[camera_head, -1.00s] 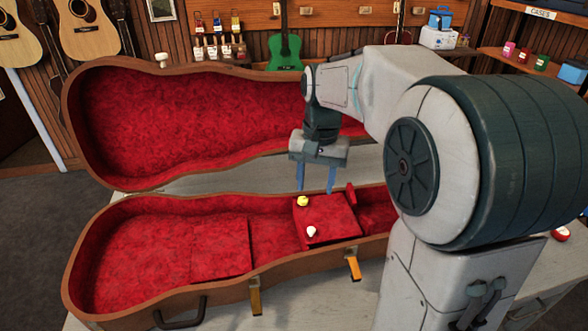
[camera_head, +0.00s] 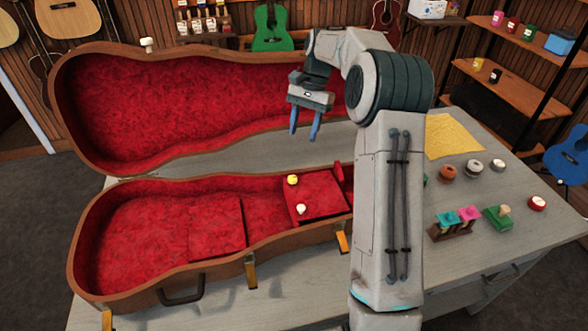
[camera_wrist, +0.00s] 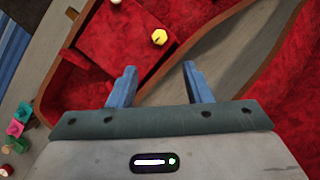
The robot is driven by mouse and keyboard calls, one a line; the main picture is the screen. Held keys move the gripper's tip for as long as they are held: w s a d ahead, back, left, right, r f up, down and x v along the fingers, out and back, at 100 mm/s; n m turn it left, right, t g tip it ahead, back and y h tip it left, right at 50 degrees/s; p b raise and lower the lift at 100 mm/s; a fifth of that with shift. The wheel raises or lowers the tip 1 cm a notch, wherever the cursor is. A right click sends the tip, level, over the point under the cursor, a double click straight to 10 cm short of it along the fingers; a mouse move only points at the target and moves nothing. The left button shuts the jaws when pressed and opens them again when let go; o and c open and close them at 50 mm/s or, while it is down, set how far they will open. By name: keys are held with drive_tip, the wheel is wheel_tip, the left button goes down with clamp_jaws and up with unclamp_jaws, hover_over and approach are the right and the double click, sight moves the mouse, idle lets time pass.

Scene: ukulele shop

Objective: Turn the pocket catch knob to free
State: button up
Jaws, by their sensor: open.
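The open guitar case (camera_head: 95,268) lies on the workbench, lined in red plush. A red pocket lid (camera_head: 322,192) in its narrower right part carries a yellow knob (camera_head: 292,180) near its back left corner and a white knob (camera_head: 301,209) near its front left edge. The frames do not label which is the catch, and its turn setting is too small to read. My gripper (camera_head: 304,135) is open and empty, above and behind the yellow knob. In the wrist view my blue fingers (camera_wrist: 158,68) are apart, with the yellow knob (camera_wrist: 159,37) beyond them.
The raised case lid (camera_head: 190,100) stands behind my gripper. A second red panel (camera_head: 215,228) lies in the case's left part. Small knobbed blocks (camera_head: 458,220), several round pots and a yellow cloth (camera_head: 452,135) sit on the bench at right.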

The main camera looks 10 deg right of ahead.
sight(293, 177)
drive_tip(key=p+x, duration=0.1)
drive_tip(key=x, duration=1.1)
drive_tip(key=shift+a+f, duration=0.1)
drive_tip(key=shift+f, duration=0.15)
drive_tip(key=shift+c, duration=0.4)
clamp_jaws()
